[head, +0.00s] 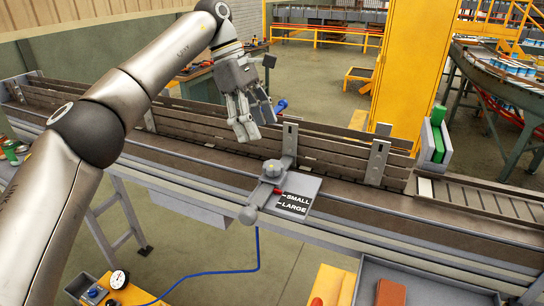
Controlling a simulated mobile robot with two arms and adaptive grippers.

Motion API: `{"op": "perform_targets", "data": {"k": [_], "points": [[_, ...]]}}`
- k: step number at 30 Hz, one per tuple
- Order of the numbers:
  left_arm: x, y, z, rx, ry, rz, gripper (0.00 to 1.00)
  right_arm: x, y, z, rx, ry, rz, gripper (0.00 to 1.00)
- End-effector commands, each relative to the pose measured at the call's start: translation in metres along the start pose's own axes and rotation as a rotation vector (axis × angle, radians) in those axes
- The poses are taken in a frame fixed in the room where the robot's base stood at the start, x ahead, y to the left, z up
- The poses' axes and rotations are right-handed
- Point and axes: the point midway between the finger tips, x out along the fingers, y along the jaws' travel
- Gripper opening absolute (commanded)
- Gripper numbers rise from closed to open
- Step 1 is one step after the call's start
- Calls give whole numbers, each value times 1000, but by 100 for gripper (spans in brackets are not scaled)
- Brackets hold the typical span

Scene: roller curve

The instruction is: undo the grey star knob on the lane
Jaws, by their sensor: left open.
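The grey star knob (272,168) sits on a grey clamp bracket at the lane's front edge. A grey arm with a rounded end (248,215) extends from the bracket toward the front. A small red part shows beside the bracket. My left gripper (256,128) hangs above and slightly left of the knob, fingers pointing down. It is open and empty, apart from the knob. A plate (302,194) marked SMALL and LARGE lies right of the bracket. My right gripper is not in view.
The lane (200,150) with its slatted rails runs across the view. An upright slotted bracket (376,162) stands right of the knob. A yellow column (405,70) rises behind the lane. Green blocks (438,130) stand at the right. A gauge (119,279) is at lower left.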

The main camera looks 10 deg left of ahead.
Motion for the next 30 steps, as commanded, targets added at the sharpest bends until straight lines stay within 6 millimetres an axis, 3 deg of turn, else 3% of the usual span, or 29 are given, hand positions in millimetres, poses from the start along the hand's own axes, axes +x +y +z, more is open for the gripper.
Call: {"op": "perform_targets", "data": {"k": [9, 15, 27, 30], "points": [[58, -1, 1, 0, -3, -3, 63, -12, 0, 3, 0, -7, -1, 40], [84, 0, 2, -1, -4, -1, 63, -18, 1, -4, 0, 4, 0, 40], [92, 0, 1, -1, -5, 1, 63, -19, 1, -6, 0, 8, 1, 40], [92, 0, 2, 0, -5, 1, 50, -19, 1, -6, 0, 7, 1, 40]]}}
